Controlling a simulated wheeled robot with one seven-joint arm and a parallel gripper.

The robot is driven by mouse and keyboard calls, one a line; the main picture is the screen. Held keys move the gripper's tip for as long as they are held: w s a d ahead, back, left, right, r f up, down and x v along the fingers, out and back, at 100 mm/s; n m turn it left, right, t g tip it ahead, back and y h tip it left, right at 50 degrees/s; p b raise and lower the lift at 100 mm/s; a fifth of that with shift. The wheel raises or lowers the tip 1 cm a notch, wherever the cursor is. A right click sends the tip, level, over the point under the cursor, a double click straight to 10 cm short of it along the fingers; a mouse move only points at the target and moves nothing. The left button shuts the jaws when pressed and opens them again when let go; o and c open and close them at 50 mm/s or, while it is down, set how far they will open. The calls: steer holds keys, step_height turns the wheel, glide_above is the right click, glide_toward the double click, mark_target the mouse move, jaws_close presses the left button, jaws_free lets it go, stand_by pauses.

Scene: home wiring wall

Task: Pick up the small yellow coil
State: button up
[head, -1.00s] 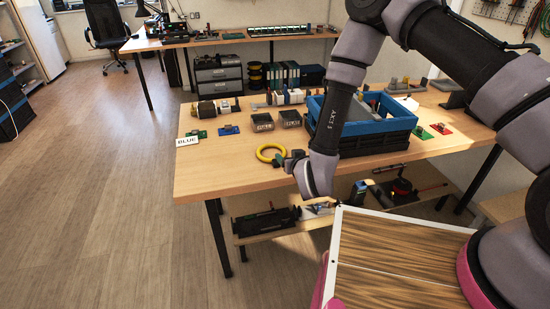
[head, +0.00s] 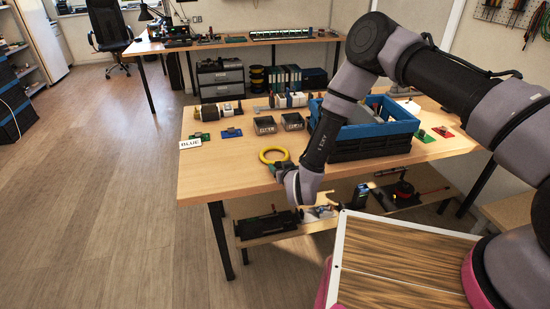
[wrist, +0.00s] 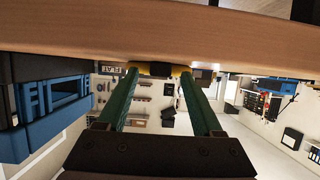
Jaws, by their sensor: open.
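The small yellow coil (head: 262,157) lies flat near the front edge of the wooden table (head: 225,175) in the head view. My gripper (head: 281,166) is at its near right side, at the table's front edge. In the wrist view, which looks inverted, the two green fingers of my gripper (wrist: 159,75) are open and spread apart. Their tips reach the coil (wrist: 178,71), which shows as yellow bits with a dark part between them, close to the table surface. Whether the fingers touch the coil cannot be told.
A blue crate (head: 385,129) stands right of the coil. A lower shelf (head: 262,234) with items lies under my wrist. The tabletop left of the coil is clear.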

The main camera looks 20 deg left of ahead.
steer(key=shift+w+a+f, duration=0.2)
steer(key=shift+w+a, duration=0.05)
steer(key=shift+w, duration=0.2)
jaws_close()
steer(key=shift+r, duration=0.1)
